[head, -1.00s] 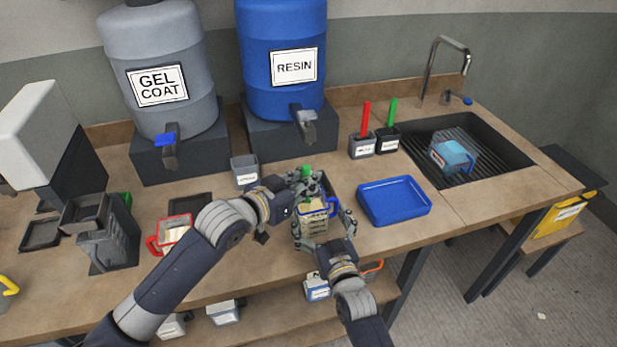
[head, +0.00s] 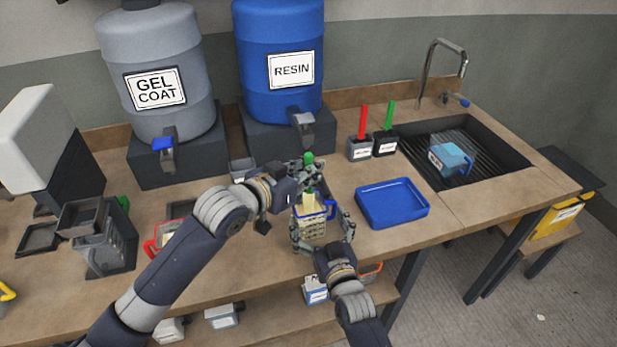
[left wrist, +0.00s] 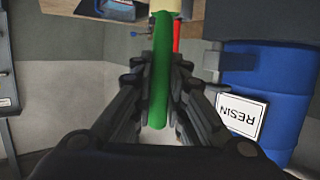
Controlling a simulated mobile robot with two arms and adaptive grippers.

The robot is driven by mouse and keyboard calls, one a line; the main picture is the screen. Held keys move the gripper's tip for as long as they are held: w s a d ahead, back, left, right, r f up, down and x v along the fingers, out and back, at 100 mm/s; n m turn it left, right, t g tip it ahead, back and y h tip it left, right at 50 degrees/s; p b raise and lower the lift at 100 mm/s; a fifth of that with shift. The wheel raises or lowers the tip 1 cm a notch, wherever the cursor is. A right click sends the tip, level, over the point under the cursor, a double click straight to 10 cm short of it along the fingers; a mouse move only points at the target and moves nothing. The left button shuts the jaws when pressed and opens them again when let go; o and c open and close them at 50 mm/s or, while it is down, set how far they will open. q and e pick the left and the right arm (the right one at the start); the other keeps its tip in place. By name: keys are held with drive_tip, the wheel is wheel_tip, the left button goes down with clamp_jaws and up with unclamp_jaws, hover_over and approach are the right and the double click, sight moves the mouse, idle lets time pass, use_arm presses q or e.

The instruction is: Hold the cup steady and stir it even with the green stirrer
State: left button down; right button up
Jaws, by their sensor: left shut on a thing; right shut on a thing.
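The cup (head: 312,228) is pale and see-through with a blue rim and handle, and stands upright near the bench's front edge. My right gripper (head: 322,226) is shut on it from the front, with fingers on both sides. My left gripper (head: 308,174) is shut on the green stirrer (head: 309,158) above the cup. In the left wrist view the green handle (left wrist: 160,75) runs between the fingers. Its lower part is pale and coated and points down at the cup's mouth. I cannot tell whether its tip is inside the cup.
A blue tray (head: 393,202) lies right of the cup. Red and green stirrers stand in a grey holder (head: 359,150) and a dark holder (head: 386,144) behind. A red-handled cup (head: 160,240) sits left, partly behind my left arm. The sink (head: 500,150) holds a blue-handled cup.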

sight(309, 154)
use_arm(q)
drive_tip(key=shift+r, duration=2.55)
drive_tip(key=shift+r, duration=2.5)
use_arm(e)
drive_tip(key=o, duration=1.1)
drive_tip(key=shift+s, duration=0.1)
